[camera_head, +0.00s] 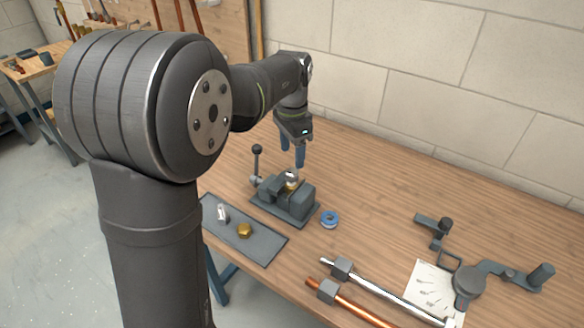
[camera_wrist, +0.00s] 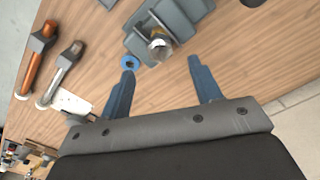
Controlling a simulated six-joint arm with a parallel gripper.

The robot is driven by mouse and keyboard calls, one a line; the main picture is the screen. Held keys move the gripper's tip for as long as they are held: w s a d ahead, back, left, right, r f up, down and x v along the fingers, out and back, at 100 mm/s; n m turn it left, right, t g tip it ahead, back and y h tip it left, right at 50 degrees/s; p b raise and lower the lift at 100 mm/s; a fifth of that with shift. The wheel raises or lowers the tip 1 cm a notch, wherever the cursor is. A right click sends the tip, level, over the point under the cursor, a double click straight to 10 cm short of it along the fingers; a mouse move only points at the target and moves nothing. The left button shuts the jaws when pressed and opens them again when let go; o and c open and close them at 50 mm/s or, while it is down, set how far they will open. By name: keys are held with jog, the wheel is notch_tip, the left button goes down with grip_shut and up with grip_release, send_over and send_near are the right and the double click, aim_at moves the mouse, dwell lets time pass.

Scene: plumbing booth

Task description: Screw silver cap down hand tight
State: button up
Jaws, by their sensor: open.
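The silver cap (camera_head: 291,174) sits on top of a brass fitting held upright in the grey vise (camera_head: 296,203) on the bench. In the wrist view the cap (camera_wrist: 160,47) shows beyond my fingertips, with the vise (camera_wrist: 178,17) around it. How far the cap is threaded on cannot be told. My gripper (camera_head: 300,155) is above and just behind the vise, pointing down, with blue fingers. In the wrist view my gripper (camera_wrist: 160,66) is open and empty, its fingers wide apart and clear of the cap.
A blue tape roll (camera_head: 329,219) lies right of the vise. A grey mat (camera_head: 262,252) holds a brass nut (camera_head: 244,231) and a silver fitting (camera_head: 222,212). The vise lever (camera_head: 256,163) stands up at left. Pipes (camera_head: 375,285) and a bender (camera_head: 468,280) lie at right. A block wall is behind.

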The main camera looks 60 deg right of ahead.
aim_at(292, 171)
notch_tip(292, 171, down, 6)
jog(key=shift+f, duration=0.25)
jog(key=c, duration=1.1)
jog(key=m, duration=0.8)
jog(key=shift+f+m, duration=0.1)
jog(key=shift+m, duration=0.2)
jog(key=m, duration=0.5)
jog(key=shift+f, duration=0.1)
jog(key=m, duration=0.4)
